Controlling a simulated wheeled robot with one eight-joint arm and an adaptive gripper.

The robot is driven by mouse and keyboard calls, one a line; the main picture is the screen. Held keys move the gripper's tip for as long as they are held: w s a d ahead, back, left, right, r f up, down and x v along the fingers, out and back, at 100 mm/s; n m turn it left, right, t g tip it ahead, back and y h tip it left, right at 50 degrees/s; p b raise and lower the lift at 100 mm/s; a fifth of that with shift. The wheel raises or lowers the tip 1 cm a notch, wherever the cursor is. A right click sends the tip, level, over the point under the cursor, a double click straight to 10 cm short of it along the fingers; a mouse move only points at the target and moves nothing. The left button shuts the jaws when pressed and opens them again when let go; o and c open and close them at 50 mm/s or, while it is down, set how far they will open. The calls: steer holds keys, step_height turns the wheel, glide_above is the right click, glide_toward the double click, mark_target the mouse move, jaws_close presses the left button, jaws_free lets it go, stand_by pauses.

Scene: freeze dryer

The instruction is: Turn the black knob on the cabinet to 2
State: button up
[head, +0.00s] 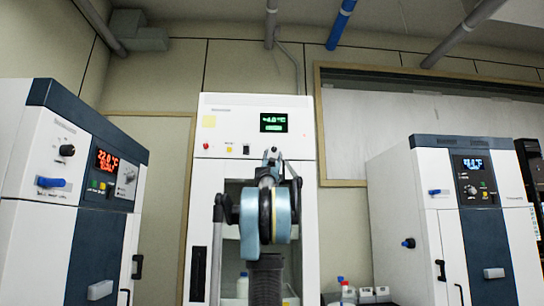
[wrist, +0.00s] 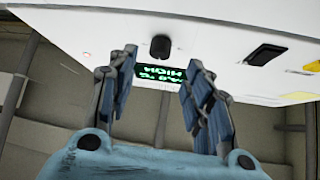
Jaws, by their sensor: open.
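The black knob (wrist: 160,47) is on the white front of the middle cabinet (head: 219,105). In the wrist view, which is turned upside down, it sits beside the green display (wrist: 160,76). My gripper (wrist: 160,62) is open, with its two blue-padded fingers apart on either side of the knob in the picture. I cannot tell whether they reach it; no contact shows. In the head view my arm and gripper (head: 271,158) rise in front of the panel below the display (head: 273,122) and hide the knob's area. The display seems to read -4.0 °C and HIGH.
A black switch (head: 246,149), a yellow label (head: 229,150) and a red button (head: 206,146) are left of my gripper on the panel. Another cabinet (head: 40,110) with its own black knob (head: 67,150) stands left. A third cabinet (head: 400,190) stands right.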

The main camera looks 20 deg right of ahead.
mark_target(274, 149)
steer(key=shift+x, duration=3.05)
steer(key=c, duration=1.1)
